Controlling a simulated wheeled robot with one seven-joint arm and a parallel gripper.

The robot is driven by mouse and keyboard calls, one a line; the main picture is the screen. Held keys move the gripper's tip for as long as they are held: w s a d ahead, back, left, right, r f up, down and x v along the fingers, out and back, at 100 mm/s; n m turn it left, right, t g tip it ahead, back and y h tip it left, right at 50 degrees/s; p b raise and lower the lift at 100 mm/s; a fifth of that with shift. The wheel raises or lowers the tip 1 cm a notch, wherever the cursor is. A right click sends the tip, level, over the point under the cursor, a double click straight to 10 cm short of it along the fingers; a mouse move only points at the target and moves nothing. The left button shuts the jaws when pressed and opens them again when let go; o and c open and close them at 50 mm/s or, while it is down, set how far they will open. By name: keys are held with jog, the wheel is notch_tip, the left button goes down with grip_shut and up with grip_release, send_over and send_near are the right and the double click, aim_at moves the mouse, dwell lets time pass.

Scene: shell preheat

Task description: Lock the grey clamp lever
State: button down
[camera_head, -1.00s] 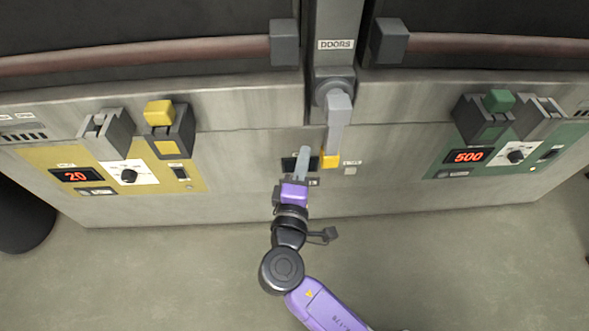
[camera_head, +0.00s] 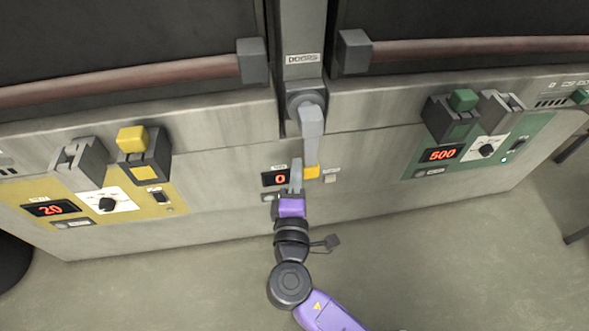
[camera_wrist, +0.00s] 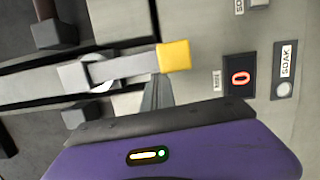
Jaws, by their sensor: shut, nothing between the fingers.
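The grey clamp lever (camera_head: 311,132) hangs down from a round pivot on the centre post under the "DOORS" label, with a yellow tip (camera_head: 312,172) at its lower end. In the wrist view the lever (camera_wrist: 125,68) lies across the picture, with its yellow tip (camera_wrist: 174,56) to the right. My gripper (camera_head: 296,170) is shut and empty. Its fingers are just left of the lever's lower end in the head view. In the wrist view the fingers (camera_wrist: 156,94) show narrowly beside the lever near the yellow tip. I cannot tell whether they touch it.
A small display reading 0 (camera_head: 277,178) is left of my fingers. A yellow panel (camera_head: 180,201) reading 20 is at left, and a green panel (camera_head: 413,168) reading 500 at right. Door handles (camera_head: 252,60) and (camera_head: 354,52) stick out above. Floor in front is clear.

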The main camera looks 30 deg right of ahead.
jog(key=s+d+r+n+t+y+p, duration=0.1)
jog(key=s+d+r+n+t, duration=0.1)
jog(key=d+r+n, duration=0.2)
jog(key=s+d+r+n+t+y+p, duration=0.1)
jog(key=d+r+n, duration=0.4)
jog(key=d+n, duration=0.5)
jog(key=s+n+t+y, duration=0.1)
jog(key=n, duration=0.5)
jog(key=shift+s+d+r+n+y, duration=0.3)
jog(key=shift+s, duration=0.05)
jog(key=shift+r+t+p, duration=0.15)
jog(key=shift+t+p, duration=0.15)
notch_tip(320, 180, down, 6)
jog(key=b, duration=0.5)
jog(key=r+b+v, duration=0.1)
jog(key=v, duration=0.8)
jog(key=shift+s+a, duration=0.25)
jog(key=shift+s, duration=0.25)
